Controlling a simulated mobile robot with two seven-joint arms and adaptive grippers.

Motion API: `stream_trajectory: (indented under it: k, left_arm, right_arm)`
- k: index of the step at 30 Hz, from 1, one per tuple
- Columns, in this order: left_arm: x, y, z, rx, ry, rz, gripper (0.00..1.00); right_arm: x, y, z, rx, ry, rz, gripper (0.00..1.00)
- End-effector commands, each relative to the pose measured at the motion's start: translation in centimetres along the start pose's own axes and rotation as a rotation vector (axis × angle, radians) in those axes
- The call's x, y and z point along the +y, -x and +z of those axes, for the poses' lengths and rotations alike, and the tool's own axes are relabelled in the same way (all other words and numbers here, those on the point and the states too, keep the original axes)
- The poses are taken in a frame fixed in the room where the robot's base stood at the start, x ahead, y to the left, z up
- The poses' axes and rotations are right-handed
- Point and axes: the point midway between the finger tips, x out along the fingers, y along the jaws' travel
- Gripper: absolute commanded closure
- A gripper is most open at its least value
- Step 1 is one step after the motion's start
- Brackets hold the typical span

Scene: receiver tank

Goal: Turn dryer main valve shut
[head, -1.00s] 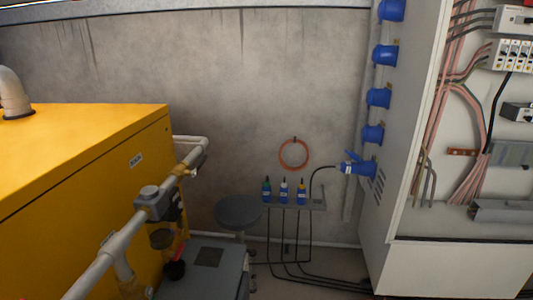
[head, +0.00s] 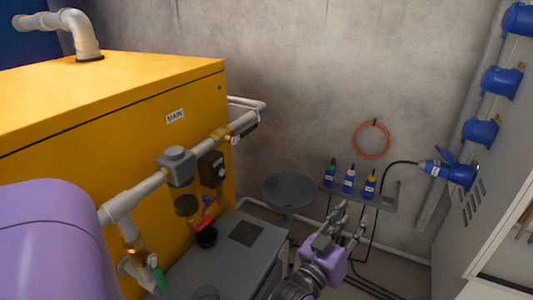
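A grey pipe runs along the yellow cabinet (head: 120,140), which has a label that seems to read MAIN (head: 175,116). I cannot tell which is the dryer main valve. My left gripper (head: 350,215) is at the lower middle, right of the valves and apart from them. Its fingers look spread and empty. My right gripper is not in view.
A grey box (head: 205,265) stands below the pipe. A wall shelf (head: 385,197) holds several bottles, with a coiled orange hose (head: 371,140) above. Blue sockets (head: 480,132) line the right side by a cabinet.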

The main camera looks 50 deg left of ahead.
Motion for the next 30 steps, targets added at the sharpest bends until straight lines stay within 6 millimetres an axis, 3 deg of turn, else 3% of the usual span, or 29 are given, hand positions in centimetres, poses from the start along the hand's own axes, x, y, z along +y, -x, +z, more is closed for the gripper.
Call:
stream_trajectory:
  k: [1,3,7,12,16,19,22,27,30]
  left_arm:
    - [0.2,-2.7,-2.8,0.095,0.035,-0.01,0.68]
    - [0.0,-5.5,-6.8,0.221,0.082,-0.032,0.68]
    - [-1.2,-9.2,-14.4,0.46,0.185,-0.092,0.68]
    - [-4.4,-11.2,-23.2,0.778,0.349,-0.224,0.68]
    - [-8.2,-10.5,-27.7,1.014,0.501,-0.393,0.68]
    - [-11.5,-8.8,-28.7,1.181,0.633,-0.587,0.68]
    - [-14.2,-6.5,-27.0,1.296,0.748,-0.826,0.68]
    - [-15.8,-2.9,-22.5,1.362,0.821,-1.148,0.68]
    - [-15.9,-1.6,-21.0,1.37,0.823,-1.248,0.68]
  right_arm:
    - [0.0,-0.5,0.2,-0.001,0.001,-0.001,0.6]
    - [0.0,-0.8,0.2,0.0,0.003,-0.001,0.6]
    - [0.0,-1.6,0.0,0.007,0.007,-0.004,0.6]
    - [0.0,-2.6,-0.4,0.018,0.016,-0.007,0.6]
    - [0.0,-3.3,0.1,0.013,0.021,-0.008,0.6]
    - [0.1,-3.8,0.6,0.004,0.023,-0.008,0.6]
    - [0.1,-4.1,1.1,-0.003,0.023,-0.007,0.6]
    - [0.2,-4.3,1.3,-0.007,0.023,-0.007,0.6]
    - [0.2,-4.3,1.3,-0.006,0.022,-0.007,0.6]
